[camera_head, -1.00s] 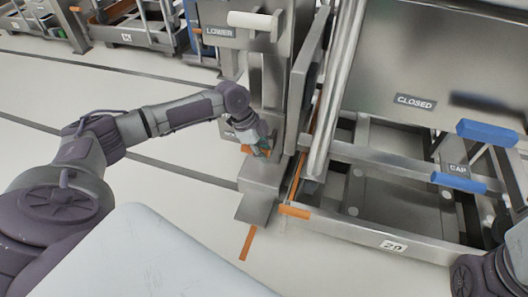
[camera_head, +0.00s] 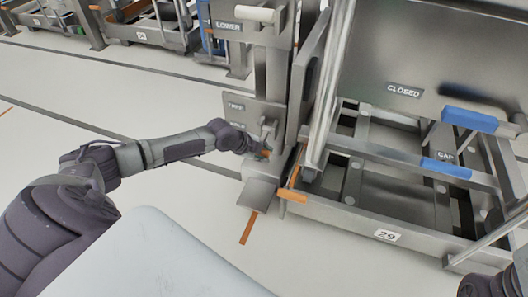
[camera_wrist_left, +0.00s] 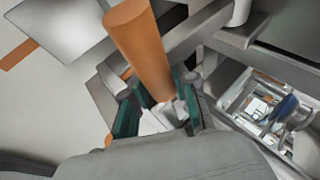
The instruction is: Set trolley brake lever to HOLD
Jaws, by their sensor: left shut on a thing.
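My left gripper (camera_head: 259,150) is low at the front of the grey metal post, beside its stepped foot. In the left wrist view, the left gripper (camera_wrist_left: 158,110) has its teal-padded fingers on either side of the lower end of a thick orange lever handle (camera_wrist_left: 140,48) and is shut on it. In the head view only a bit of orange shows at the fingers; my wrist hides the rest. Small labels (camera_head: 236,107) on the post above are too small to read, so the lever's setting cannot be told.
A second orange handle (camera_head: 292,195) sticks out at the corner of the trolley (camera_head: 387,236) marked 29. The post carries a LOWER sign (camera_head: 228,25). Blue handles (camera_head: 469,120) are at the right. Pale floor (camera_head: 150,90) is clear at the left.

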